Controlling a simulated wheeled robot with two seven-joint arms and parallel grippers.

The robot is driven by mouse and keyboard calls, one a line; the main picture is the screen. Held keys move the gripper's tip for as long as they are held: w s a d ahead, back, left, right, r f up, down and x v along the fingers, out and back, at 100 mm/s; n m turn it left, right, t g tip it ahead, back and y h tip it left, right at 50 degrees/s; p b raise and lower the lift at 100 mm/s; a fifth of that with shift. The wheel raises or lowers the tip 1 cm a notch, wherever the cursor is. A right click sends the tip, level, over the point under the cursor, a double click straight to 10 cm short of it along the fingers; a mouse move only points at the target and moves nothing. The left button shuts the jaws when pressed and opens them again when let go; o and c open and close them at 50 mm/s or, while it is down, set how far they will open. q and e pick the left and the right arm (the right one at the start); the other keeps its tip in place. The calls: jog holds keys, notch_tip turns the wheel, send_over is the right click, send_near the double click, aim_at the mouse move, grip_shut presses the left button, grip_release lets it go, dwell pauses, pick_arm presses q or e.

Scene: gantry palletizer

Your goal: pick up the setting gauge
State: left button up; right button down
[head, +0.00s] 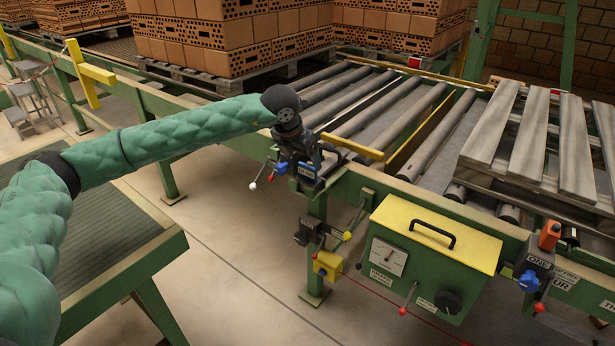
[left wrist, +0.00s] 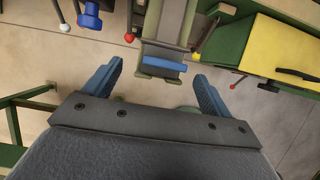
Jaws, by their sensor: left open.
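The likely setting gauge is a short blue bar (left wrist: 165,66) at the end of a grey-green bracket in the left wrist view; I cannot be sure of its name. My left gripper (left wrist: 157,72) is open, with one blue finger on each side of the bar in the picture. The fingers do not appear to touch it. In the head view my left gripper (head: 305,160) points down over the conveyor's near rail, and it hides most of what lies beneath it. My right gripper is not in view.
A blue knob (head: 281,168) and ball-tipped levers stick out beside the gripper. A yellow-topped control box (head: 436,235) hangs to the right. An orange block (head: 549,235) sits farther right. Slatted pallets (head: 540,130) and brick stacks (head: 230,35) stand on the rollers.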

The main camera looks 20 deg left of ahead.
aim_at(307, 165)
pick_arm(q)
jog(key=shift+w+d+f, duration=0.15)
jog(key=shift+d+f, duration=0.05)
jog(key=shift+f, duration=0.25)
jog(key=p+x, duration=0.2)
jog(key=x, duration=0.1)
jog(key=shift+w+d+r, duration=0.15)
jog(key=shift+d, duration=0.05)
jog(key=shift+w+f, duration=0.1)
jog(key=shift+f, duration=0.4)
jog(key=shift+p+x, duration=0.3)
jog(key=shift+x, duration=0.45)
jog(key=shift+r, duration=0.1)
jog(key=c, duration=1.2)
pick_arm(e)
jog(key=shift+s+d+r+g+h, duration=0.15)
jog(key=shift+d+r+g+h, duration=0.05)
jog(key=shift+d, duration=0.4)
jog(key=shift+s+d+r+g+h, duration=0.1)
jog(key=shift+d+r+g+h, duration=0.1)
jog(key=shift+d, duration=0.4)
